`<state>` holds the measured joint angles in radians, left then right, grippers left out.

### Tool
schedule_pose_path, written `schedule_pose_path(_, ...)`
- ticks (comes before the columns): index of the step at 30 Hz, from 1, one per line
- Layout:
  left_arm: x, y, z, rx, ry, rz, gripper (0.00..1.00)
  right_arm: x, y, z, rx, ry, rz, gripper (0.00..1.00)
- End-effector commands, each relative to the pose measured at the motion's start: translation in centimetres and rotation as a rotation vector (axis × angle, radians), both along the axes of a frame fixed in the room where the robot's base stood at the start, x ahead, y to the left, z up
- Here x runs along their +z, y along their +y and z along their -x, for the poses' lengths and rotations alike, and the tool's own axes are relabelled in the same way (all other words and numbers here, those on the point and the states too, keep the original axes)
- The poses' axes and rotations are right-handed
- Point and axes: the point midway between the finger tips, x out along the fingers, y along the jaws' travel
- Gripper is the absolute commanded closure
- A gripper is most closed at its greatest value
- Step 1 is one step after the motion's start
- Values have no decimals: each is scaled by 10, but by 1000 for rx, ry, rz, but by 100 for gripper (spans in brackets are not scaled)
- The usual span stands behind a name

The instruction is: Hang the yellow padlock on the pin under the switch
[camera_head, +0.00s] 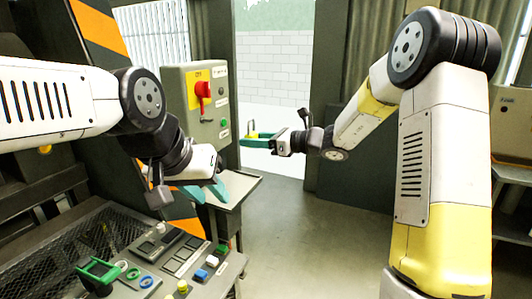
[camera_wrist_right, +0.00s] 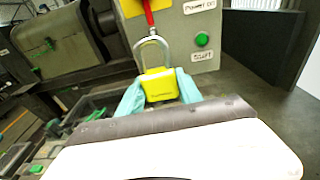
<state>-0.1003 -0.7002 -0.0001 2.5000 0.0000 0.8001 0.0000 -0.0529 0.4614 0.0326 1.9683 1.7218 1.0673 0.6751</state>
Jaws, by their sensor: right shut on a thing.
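The yellow padlock (camera_wrist_right: 160,84) is upright between the teal fingers of my right gripper (camera_wrist_right: 160,92) in the right wrist view, its silver shackle pointing up. In the head view my right gripper (camera_head: 257,138), shut on the padlock (camera_head: 252,135), is right of the grey switch box (camera_head: 211,128). The red switch (camera_head: 203,90) sits on a yellow plate on that box. In the wrist view the shackle top appears just below the red handle (camera_wrist_right: 148,10); I cannot tell whether they touch. The pin is not clearly visible. My left gripper (camera_head: 206,193) is open and empty below the box.
A control panel (camera_head: 170,262) with several buttons fills the lower left, beside a small grey shelf (camera_head: 238,188) under the switch box. A green start button (camera_wrist_right: 202,39) is right of the padlock in the wrist view. The floor (camera_head: 310,240) in the middle is clear.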

Motion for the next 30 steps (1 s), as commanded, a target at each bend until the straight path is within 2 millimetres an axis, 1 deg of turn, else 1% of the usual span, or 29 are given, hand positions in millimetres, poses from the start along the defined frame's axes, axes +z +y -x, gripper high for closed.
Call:
schedule_pose_path(2,0,0,0,0,0,0,64,4,3,2,4,-1,1,94)
schedule_pose_path(8,0,0,0,0,0,0,64,5,15,-2,7,-1,-1,94)
schedule_pose_path(24,0,0,0,0,0,0,64,4,66,-20,6,0,0,94)
schedule_pose_path(30,0,0,0,0,0,0,64,5,79,-25,5,-1,-1,94)
